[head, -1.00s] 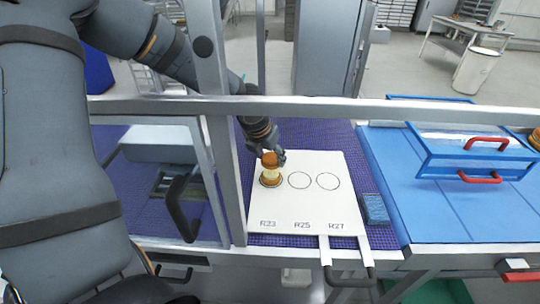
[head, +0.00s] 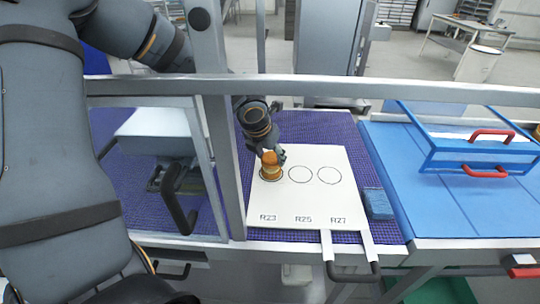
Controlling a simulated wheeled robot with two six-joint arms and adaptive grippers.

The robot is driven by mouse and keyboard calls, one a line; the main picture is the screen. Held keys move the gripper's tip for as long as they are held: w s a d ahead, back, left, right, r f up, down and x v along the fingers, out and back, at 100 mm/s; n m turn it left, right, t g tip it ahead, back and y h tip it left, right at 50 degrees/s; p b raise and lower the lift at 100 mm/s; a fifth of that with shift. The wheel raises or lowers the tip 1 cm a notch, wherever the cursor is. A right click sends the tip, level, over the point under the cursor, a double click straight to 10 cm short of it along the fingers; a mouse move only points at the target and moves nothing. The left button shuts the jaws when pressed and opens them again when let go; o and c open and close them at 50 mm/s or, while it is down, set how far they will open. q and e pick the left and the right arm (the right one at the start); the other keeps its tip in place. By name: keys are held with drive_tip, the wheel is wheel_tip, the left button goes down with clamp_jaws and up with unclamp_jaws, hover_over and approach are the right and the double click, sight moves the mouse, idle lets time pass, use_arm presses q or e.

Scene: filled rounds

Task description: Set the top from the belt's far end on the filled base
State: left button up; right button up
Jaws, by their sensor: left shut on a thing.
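My left gripper (head: 272,154) reaches in from the upper left and is shut on an orange-brown round top (head: 270,159). The top is at the filled base (head: 271,174), which sits in the left circle, above the label R23, on a white board (head: 320,207). The top looks low and close on the base, and hardly any pale filling shows between them. I cannot tell whether it fully rests there. The gripper partly hides the top's right side. My right gripper is not in view.
The board's other two circles, near R25 and R27, are empty. A blue sponge-like block (head: 377,203) lies right of the board. A metal post (head: 222,150) and rail (head: 400,92) stand close to the arm. A blue hinged cover with red handles (head: 482,168) is at right.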

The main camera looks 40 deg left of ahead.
use_arm(q)
drive_tip(key=shift+f+b, duration=0.6)
drive_tip(key=shift+b, duration=0.2)
idle(0.8)
drive_tip(key=shift+s+d+f+b, duration=0.15)
drive_tip(key=shift+f+b, duration=0.15)
drive_tip(key=shift+b, duration=0.15)
drive_tip(key=o, duration=1.2)
drive_tip(key=shift+r, duration=0.15)
